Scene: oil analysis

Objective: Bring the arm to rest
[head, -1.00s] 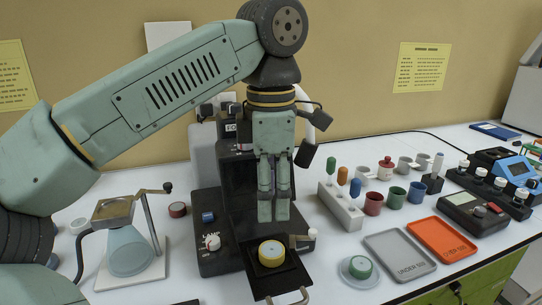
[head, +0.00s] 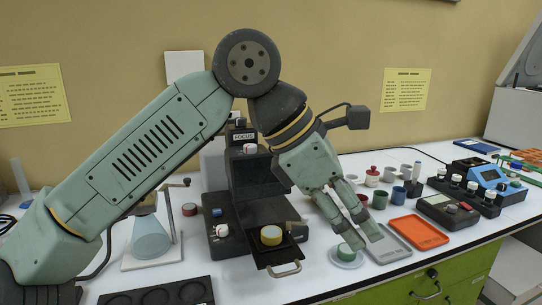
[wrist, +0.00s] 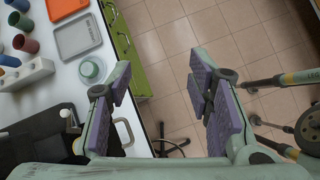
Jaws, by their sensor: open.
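My gripper (head: 364,240) is open and empty in the head view. It points down and to the right, in front of the grey tray and near the white dish with the green-capped piece. My green arm (head: 150,140) reaches from the lower left up to a dark elbow joint and down to the gripper. In the wrist view my gripper (wrist: 163,95) has its two purple-padded fingers wide apart, with the bench's front edge and tiled floor beyond them.
The green-capped piece (head: 346,252), grey tray (head: 410,236) and orange tray (head: 420,232) lie close by. Open floor (wrist: 185,80) lies past the bench.

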